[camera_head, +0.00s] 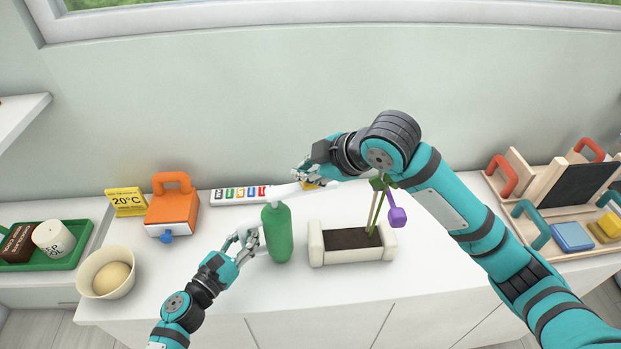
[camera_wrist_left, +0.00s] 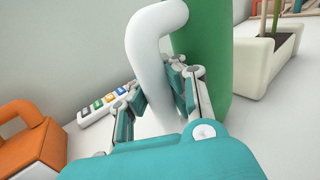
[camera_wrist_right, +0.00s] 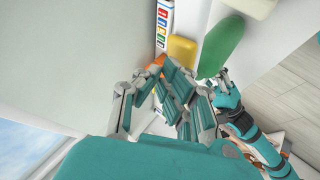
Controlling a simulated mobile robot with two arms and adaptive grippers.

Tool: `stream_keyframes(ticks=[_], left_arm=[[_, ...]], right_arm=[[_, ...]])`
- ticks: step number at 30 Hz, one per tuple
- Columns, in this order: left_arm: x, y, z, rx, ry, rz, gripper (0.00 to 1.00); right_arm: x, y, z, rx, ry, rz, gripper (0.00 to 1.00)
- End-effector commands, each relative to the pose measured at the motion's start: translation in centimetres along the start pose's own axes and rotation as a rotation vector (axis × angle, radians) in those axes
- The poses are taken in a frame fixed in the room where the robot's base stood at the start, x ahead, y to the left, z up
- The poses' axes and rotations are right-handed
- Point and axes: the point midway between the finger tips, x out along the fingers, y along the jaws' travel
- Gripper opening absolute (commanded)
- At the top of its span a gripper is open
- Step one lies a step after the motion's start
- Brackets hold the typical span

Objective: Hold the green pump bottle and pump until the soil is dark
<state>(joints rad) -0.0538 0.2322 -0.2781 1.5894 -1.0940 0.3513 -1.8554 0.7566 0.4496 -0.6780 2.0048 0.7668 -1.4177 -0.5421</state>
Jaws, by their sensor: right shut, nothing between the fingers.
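The green pump bottle (camera_head: 278,234) stands upright on the white counter, with a white lever-like top reaching right. My left gripper (camera_head: 247,240) is at its left side. In the left wrist view its fingers (camera_wrist_left: 170,92) close around the bottle's white curved handle (camera_wrist_left: 150,50). The white planter (camera_head: 316,246) stands just right of the bottle, holding dark brown soil (camera_head: 345,238) and a plant with a purple bloom (camera_head: 397,216). My right gripper (camera_head: 308,178) is shut and empty above the white top's right end; contact cannot be told. It also shows in the right wrist view (camera_wrist_right: 170,82).
An orange box-like container (camera_head: 172,210), a yellow 20°C sign (camera_head: 126,202), a bowl (camera_head: 106,273) and a green tray (camera_head: 72,258) stand left. A strip of coloured labels (camera_head: 238,195) lies behind the bottle. Wooden frames (camera_head: 545,195) stand right. The counter front is clear.

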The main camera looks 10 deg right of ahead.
Motion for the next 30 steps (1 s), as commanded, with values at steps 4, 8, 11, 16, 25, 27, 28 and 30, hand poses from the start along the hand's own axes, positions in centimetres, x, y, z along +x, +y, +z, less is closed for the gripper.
stream_keyframes(ticks=[4,8,11,16,25,27,28,30], left_arm=[[-0.02,0.01,-0.05,0.000,0.001,0.000,0.00],[-0.02,0.01,-0.05,0.000,0.001,0.000,0.00],[-0.02,0.01,-0.05,0.000,0.001,0.000,0.00],[-0.02,0.01,-0.05,0.000,0.001,0.000,0.00],[-0.02,0.00,-0.05,0.000,0.001,0.000,0.00],[-0.02,0.00,-0.05,0.000,0.001,0.000,0.00],[-0.02,0.00,-0.05,0.000,0.001,0.000,0.00],[-0.02,0.00,-0.05,0.000,0.001,0.000,0.00]], right_arm=[[0.00,0.01,0.02,0.000,0.000,0.000,0.00],[0.03,-0.01,0.05,0.000,0.000,0.000,0.00],[0.10,-0.06,0.10,0.000,0.000,0.000,0.00],[0.25,-0.16,0.20,0.001,0.000,0.000,0.00],[0.52,-0.36,0.42,0.001,-0.001,0.000,0.00],[0.58,-0.41,0.48,0.001,-0.001,0.000,0.00],[0.61,-0.43,0.50,0.001,-0.002,-0.001,0.00],[0.67,-0.48,0.55,0.001,-0.002,-0.001,0.00]])
